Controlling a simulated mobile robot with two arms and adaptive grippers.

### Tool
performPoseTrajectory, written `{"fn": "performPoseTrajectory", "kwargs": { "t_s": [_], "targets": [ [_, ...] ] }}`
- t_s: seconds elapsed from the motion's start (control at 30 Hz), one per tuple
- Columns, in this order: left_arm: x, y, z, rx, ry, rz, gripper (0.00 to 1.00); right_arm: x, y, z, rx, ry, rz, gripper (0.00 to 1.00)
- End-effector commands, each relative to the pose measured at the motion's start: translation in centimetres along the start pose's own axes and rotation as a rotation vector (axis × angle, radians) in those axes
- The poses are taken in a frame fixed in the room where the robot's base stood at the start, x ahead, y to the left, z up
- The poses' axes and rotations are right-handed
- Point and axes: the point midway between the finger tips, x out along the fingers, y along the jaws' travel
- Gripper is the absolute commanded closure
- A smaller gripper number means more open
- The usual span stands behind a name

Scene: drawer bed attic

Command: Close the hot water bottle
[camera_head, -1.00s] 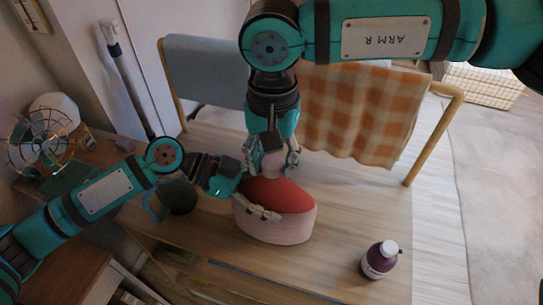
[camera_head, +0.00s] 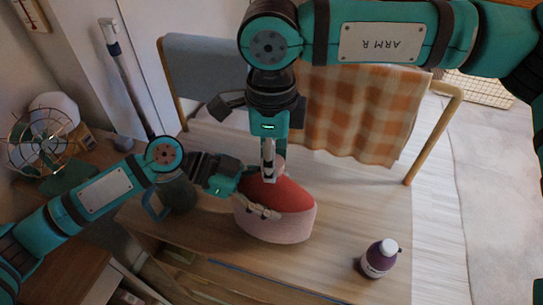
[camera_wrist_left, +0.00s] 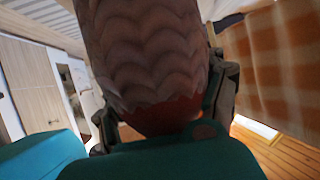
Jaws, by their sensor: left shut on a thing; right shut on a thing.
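The hot water bottle (camera_head: 288,196) lies on the wooden table, red on top with a pink knitted cover around its side. Its pale pink neck end (camera_head: 280,163) points to the back. The left wrist view shows the cover (camera_wrist_left: 150,50) and some red close up. My left gripper (camera_head: 262,194) is shut on the bottle's left side, one finger lying along the cover. My right gripper (camera_head: 268,172) points down from above and is shut at the neck end, seen edge-on. Its fingers hide most of the cap, so its exact fit cannot be seen.
A purple bottle with a white cap (camera_head: 379,258) stands at the table's (camera_head: 335,235) front right. A dark mug (camera_head: 178,195) stands left, behind my left wrist. A chair with an orange checked cloth (camera_head: 345,110) is behind. A fan (camera_head: 38,143) stands far left.

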Motion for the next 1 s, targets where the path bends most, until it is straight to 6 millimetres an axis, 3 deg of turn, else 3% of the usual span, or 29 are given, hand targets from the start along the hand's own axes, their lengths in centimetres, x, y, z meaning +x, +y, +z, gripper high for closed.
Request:
{"fn": "performPoseTrajectory", "kwargs": {
  "t_s": [0.3,0.4,0.53,0.57,0.6,0.77,1.0],
  "targets": [
    [0.31,0.32,0.3,-0.005,-0.003,0.01,1.0,0.03,-0.05,0.11,0.744,-0.003,0.004,1.0],
    [0.31,0.32,0.31,-0.006,-0.002,0.01,1.0,0.04,-0.04,0.1,0.878,-0.003,0.005,1.0],
    [0.31,0.31,0.31,-0.006,-0.002,0.009,1.0,0.05,-0.02,0.09,0.869,-0.002,0.005,1.0],
    [0.31,0.31,0.31,-0.006,-0.002,0.009,1.0,0.05,-0.01,0.09,0.868,-0.002,0.005,0.61],
    [0.31,0.3,0.31,-0.006,-0.002,0.009,1.0,0.05,-0.01,0.08,0.868,-0.001,0.005,0.56],
    [0.29,0.3,0.32,-0.007,-0.002,0.009,1.0,0.07,-0.01,0.04,0.867,0.0,0.004,0.36],
    [0.28,0.29,0.33,-0.008,-0.002,0.009,1.0,0.06,-0.02,0.01,0.867,0.001,0.004,0.36]
  ]
}}
